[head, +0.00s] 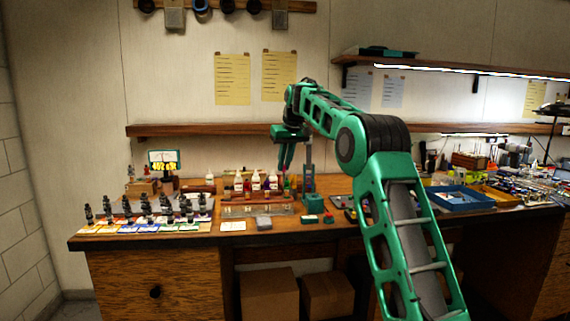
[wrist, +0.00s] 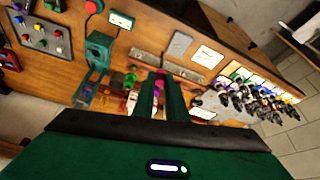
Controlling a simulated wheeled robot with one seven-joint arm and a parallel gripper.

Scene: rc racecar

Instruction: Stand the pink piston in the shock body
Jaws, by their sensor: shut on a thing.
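My gripper (head: 284,166) hangs above the back of the bench, fingers pointing down. In the wrist view its two green fingers (wrist: 160,78) are close together, with a small pinkish piece, apparently the pink piston (wrist: 160,86), between them. The fingers hide most of it. I cannot single out the shock body for certain. Several small upright parts, one with a green top (wrist: 130,78), stand just left of the fingers in the wrist view. A long rack (head: 258,209) lies below and left of my gripper in the head view.
A teal stand (head: 312,204) with a tall post is right of my gripper. Several dropper bottles (head: 256,181) stand behind the rack. Several black shocks (head: 165,207) stand over coloured cards at left. A blue tray (head: 460,198) is at right. A shelf (head: 210,130) runs along the wall.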

